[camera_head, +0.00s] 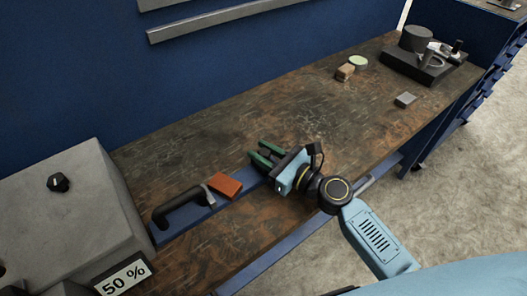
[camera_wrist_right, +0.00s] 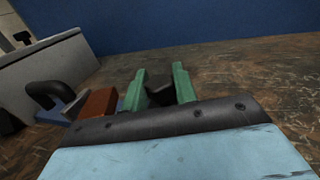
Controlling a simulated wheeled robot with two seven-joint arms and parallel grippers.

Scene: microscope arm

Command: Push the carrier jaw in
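A blue rail (camera_head: 185,223) lies on the worn brown bench. It carries a black handle (camera_head: 173,207) with a grey metal end and, beside it, an orange-red block (camera_head: 225,186). In the right wrist view the handle (camera_wrist_right: 45,92) and the orange-red block (camera_wrist_right: 98,103) are left of my fingers. My right gripper (camera_head: 264,160) is low over the rail's right end, its green fingers parted. In the right wrist view a small dark piece (camera_wrist_right: 160,94) shows between the fingers (camera_wrist_right: 158,90), with no clear grip on it. I cannot tell which part is the carrier jaw. My left gripper is out of view.
A large grey box (camera_head: 65,210) with a black knob and a "50 %" label stands at the left. A small brown block, a round green-topped tin (camera_head: 358,62), a grey block (camera_head: 405,99) and a dark device (camera_head: 420,65) are farther right. The mid-bench is clear.

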